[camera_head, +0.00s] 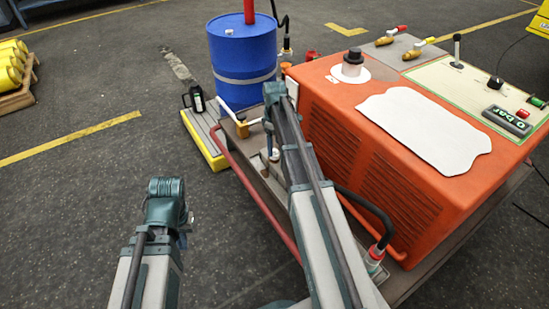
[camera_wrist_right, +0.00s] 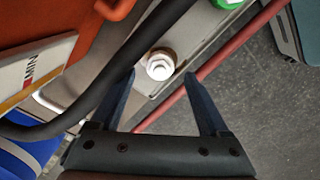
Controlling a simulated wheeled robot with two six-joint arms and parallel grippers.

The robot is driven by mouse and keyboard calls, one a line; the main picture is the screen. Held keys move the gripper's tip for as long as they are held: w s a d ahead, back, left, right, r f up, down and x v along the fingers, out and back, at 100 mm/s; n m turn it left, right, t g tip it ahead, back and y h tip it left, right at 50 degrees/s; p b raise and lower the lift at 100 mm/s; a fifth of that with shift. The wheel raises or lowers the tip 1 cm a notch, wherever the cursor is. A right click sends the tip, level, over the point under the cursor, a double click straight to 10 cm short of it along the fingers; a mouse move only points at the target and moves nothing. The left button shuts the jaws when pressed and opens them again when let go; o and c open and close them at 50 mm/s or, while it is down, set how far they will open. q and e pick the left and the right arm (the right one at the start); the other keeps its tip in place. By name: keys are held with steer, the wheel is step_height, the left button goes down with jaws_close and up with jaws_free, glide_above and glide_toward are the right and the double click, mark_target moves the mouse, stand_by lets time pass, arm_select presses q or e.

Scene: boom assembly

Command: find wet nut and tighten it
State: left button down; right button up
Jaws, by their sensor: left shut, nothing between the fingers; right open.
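A round white nut-like fitting (camera_wrist_right: 160,66) with a brownish collar sits on the grey deck of the machine in the right wrist view. I cannot tell whether it is wet. My right gripper (camera_wrist_right: 161,74) is open, with one fingertip on each side of the fitting, and not closed on it. In the head view my right gripper (camera_head: 271,135) is over the deck left of the orange unit, and the arm hides part of that deck. My left gripper (camera_head: 183,228) is over bare floor at lower left, shut and empty; its fingers are barely visible.
A black hose (camera_wrist_right: 110,75) runs close beside my right gripper. A red rail (camera_wrist_right: 235,50) edges the deck. A blue barrel (camera_head: 243,65) stands behind.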

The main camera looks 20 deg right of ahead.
mark_target(275, 152)
step_height(275, 152, down, 4)
steer(key=shift+r+b, duration=0.25)
steer(key=shift+b, duration=0.95)
arm_select(q)
step_height(275, 152, down, 4)
steer(key=shift+r, duration=0.25)
arm_select(e)
jaws_close()
steer(key=shift+m, duration=0.4)
steer(key=m, duration=0.8)
steer(key=shift+m, duration=0.4)
